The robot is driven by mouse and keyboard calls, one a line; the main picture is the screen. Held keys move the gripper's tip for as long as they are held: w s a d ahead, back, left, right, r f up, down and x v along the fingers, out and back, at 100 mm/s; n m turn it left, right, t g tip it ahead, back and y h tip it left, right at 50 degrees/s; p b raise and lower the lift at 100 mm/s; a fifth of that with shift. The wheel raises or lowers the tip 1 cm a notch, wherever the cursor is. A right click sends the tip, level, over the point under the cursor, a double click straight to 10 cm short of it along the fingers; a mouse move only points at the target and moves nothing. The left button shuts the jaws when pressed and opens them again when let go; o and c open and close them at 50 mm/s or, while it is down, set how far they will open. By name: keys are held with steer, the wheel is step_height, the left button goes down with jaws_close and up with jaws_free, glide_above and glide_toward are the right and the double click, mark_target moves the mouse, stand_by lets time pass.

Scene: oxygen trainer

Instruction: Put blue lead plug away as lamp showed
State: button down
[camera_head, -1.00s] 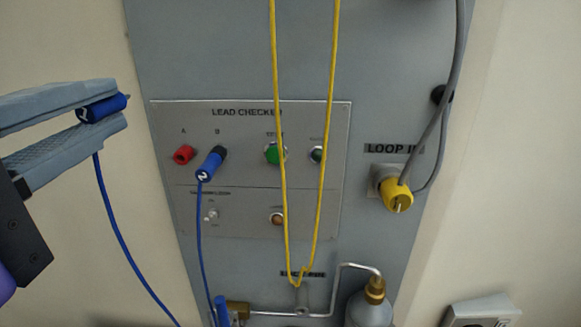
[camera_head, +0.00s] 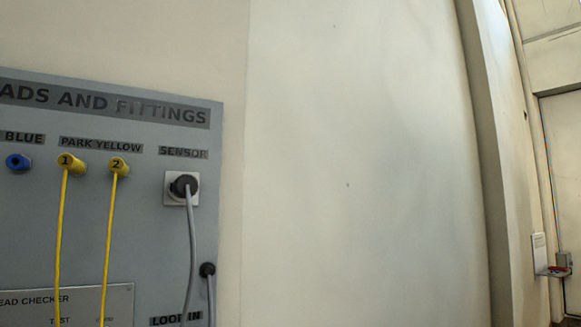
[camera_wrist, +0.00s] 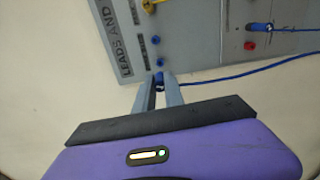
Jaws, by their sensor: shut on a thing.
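My gripper (camera_wrist: 160,84) shows in the wrist view, shut on a blue lead plug (camera_wrist: 159,78). A blue lead (camera_wrist: 225,77) runs from it to the right. The plug is close to the leads and fittings panel (camera_wrist: 118,28); whether it touches the panel I cannot tell. Blue sockets, an upper one (camera_wrist: 155,39) and a lower one (camera_wrist: 161,62), are just ahead of it. In the head view a blue socket (camera_head: 18,162) sits under the label BLUE. Another blue plug (camera_wrist: 260,27) is at the lead checker. My gripper is outside the head view.
Yellow plugs 1 (camera_head: 72,163) and 2 (camera_head: 118,167) sit under PARK YELLOW with their leads hanging. A black plug (camera_head: 184,186) with a grey cable is in the SENSOR socket. A red socket (camera_wrist: 249,45) is at the checker. Bare wall (camera_head: 350,160) lies right of the panel.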

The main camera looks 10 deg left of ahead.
steer(key=shift+r+p, duration=0.1)
steer(key=shift+p, duration=0.2)
steer(key=shift+p+x, duration=1.15)
steer(key=shift+x, duration=1.8)
steer(key=shift+a, duration=0.15)
steer(key=shift+n+p, duration=0.5)
steer(key=shift+p, duration=0.3)
steer(key=shift+p+x, duration=0.3)
steer(key=shift+x, duration=0.9)
steer(key=c, duration=1.3)
jaws_free()
steer(key=shift+c, duration=0.2)
steer(key=shift+a, duration=0.1)
steer(key=shift+s, duration=0.1)
steer(key=shift+b+v, duration=1.5)
steer(key=shift+v, duration=2.35)
